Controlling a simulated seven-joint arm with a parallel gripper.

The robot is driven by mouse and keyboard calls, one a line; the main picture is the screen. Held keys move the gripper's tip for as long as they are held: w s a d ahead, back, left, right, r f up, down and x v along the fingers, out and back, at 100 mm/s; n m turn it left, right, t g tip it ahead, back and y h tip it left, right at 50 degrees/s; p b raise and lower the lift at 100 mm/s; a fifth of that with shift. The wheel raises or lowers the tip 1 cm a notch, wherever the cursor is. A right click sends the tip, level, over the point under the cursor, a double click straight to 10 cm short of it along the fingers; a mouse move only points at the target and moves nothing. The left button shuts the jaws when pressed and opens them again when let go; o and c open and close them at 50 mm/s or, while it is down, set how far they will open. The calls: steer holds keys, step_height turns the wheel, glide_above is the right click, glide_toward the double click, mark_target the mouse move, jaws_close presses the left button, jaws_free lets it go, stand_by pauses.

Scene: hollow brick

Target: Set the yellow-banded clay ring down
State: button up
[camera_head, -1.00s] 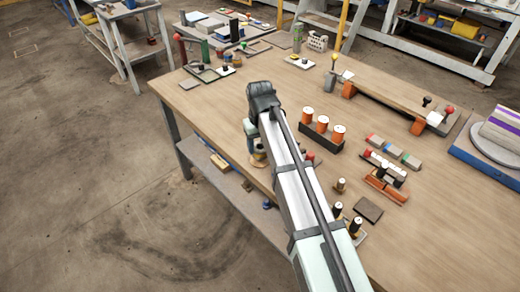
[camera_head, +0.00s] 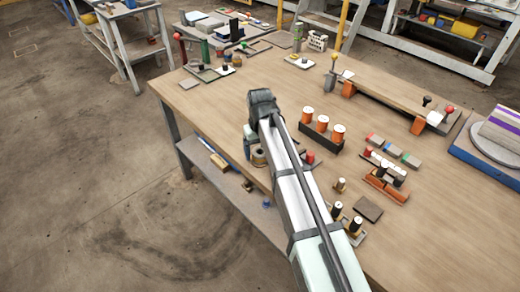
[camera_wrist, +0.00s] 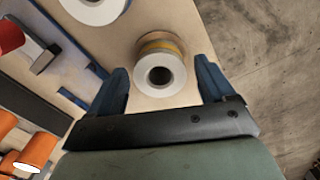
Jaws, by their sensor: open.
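The yellow-banded clay ring (camera_wrist: 163,47) is a short brown cylinder with a yellow band. Its pale end with a dark hole faces the wrist camera. My gripper (camera_wrist: 160,68) is open, with one blue finger on each side of the ring and a visible gap on both sides. The ring appears to rest on the wooden tabletop close to its edge. In the head view the ring (camera_head: 259,158) shows beside my arm near the table's left edge, partly hidden. My fingers are mostly hidden there.
The table edge and concrete floor (camera_wrist: 265,60) lie just right of the ring in the wrist view. A white disc (camera_wrist: 97,10) is at the upper left. A dark rack with orange-and-white spools (camera_head: 322,137) stands right of my arm.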

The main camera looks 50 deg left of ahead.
steer(key=shift+r, duration=0.1)
step_height(320, 180, up, 12)
stand_by(0.6)
